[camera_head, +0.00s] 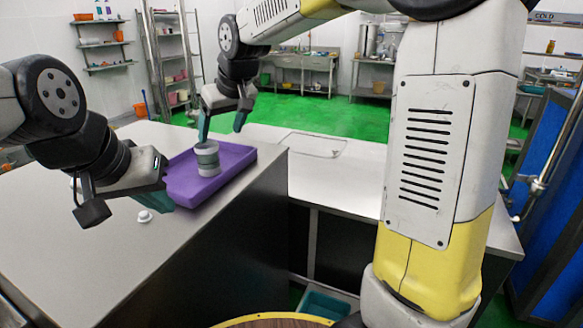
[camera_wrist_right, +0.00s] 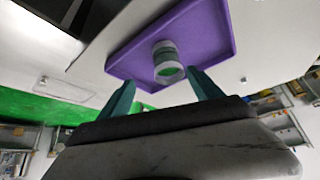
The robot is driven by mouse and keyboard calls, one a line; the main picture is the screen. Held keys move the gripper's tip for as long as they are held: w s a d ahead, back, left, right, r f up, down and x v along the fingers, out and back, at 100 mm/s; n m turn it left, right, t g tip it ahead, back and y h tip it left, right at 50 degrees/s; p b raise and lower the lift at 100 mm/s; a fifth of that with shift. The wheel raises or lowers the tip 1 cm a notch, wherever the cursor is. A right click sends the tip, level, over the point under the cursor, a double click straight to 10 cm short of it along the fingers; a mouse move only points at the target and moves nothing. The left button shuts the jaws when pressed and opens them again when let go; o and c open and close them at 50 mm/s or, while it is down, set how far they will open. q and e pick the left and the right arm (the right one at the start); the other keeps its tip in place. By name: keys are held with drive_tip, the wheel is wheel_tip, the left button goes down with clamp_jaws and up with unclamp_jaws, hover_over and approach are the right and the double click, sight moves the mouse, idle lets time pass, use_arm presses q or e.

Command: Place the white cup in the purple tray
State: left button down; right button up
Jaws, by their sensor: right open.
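The white cup (camera_head: 207,158) stands upright in the purple tray (camera_head: 238,155) on the near counter. It has pale and grey-green bands. In the right wrist view the cup (camera_wrist_right: 167,62) is inside the tray (camera_wrist_right: 208,35), just beyond the fingertips. My right gripper (camera_head: 222,124) is open and empty, above and behind the cup in the head view; its teal fingers (camera_wrist_right: 163,88) are spread apart with the cup showing beyond the gap. My left gripper (camera_head: 168,199) is low by the tray's left near edge; its fingers are partly hidden, so its opening is unclear.
A small white round item (camera_head: 144,216) lies on the counter left of the tray. The tray sits near the counter's right edge. A lower white counter (camera_head: 335,180) to the right is mostly bare. Shelves and a sink bench stand at the back.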

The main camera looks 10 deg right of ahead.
drive_tip(key=s+d+r+m, duration=0.1)
drive_tip(key=s+d+m, duration=0.2)
drive_tip(key=s+d, duration=0.95)
drive_tip(key=s+d+f+m, duration=0.1)
drive_tip(key=s+d+f, duration=0.1)
drive_tip(key=s, duration=0.4)
drive_tip(key=s+d+f+m+h, duration=0.1)
drive_tip(key=s+d+f, duration=0.1)
drive_tip(key=s+d, duration=0.3)
drive_tip(key=shift+s+f+m+t, duration=0.2)
drive_tip(key=shift+s+m+t, duration=0.1)
drive_tip(key=shift+s+m, duration=0.1)
